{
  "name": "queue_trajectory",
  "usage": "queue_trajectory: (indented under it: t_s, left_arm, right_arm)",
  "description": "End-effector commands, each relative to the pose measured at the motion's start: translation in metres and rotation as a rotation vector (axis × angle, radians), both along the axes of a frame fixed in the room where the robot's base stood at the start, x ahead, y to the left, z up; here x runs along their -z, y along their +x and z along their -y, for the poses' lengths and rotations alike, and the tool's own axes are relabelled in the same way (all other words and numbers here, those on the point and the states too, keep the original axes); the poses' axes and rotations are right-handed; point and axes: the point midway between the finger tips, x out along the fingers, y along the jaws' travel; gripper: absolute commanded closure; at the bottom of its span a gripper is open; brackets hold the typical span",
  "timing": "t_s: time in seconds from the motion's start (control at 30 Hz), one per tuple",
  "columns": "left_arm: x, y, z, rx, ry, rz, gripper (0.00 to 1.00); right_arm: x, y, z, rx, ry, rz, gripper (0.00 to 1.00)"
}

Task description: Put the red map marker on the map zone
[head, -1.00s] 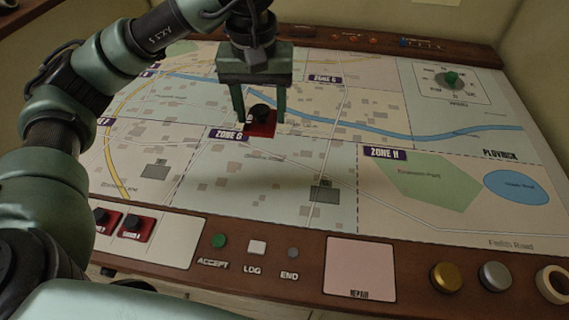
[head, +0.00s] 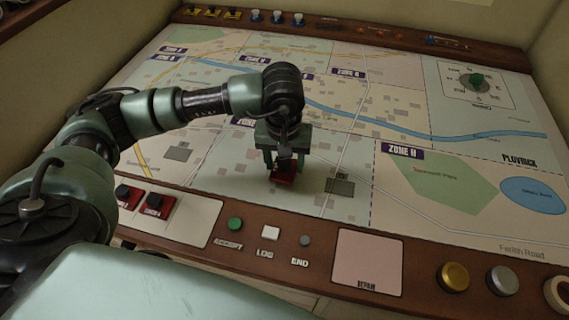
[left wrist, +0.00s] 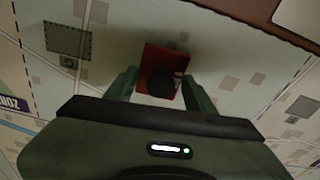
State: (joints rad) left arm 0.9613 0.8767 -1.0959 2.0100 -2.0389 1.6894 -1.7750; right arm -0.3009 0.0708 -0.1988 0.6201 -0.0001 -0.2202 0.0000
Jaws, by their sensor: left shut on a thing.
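The red map marker (head: 284,178), a red block with a black knob, is between the fingers of my left gripper (head: 284,163). The gripper is shut on it, pointing down over the front middle map zone (head: 230,165), left of a dark grey building square. That zone's purple label is mostly hidden behind my arm. In the left wrist view the marker (left wrist: 160,60) shows between the two fingers, with a shadow on the map beside it. I cannot tell whether it touches the map. My right gripper is not in view.
Other red markers (head: 156,205) sit in the tray at the front left. The front panel has a green accept button (head: 235,224), a white log button (head: 270,233) and a grey end button (head: 305,240). The map around the gripper is flat and clear.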

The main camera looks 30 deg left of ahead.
Motion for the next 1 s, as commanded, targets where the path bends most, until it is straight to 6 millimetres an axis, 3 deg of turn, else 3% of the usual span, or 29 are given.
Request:
queue_trajectory:
  t_s: [0.13,0.5,0.53,0.6,1.0]
  left_arm:
    - [0.017,-0.001,0.000,0.000,0.001,-0.001,0.88]
    - [0.022,0.000,0.000,0.001,0.000,0.001,0.88]
    - [0.021,0.000,0.000,0.001,0.000,0.001,0.43]
    - [0.020,0.000,0.000,0.001,0.000,0.000,0.24]
    - [0.015,0.000,0.000,0.000,0.000,0.000,0.24]
  right_arm:
    - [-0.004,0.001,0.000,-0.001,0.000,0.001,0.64]
    - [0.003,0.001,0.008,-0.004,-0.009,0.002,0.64]
    - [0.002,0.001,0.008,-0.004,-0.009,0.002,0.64]
    - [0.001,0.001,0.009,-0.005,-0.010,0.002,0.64]
    - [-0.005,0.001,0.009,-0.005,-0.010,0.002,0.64]
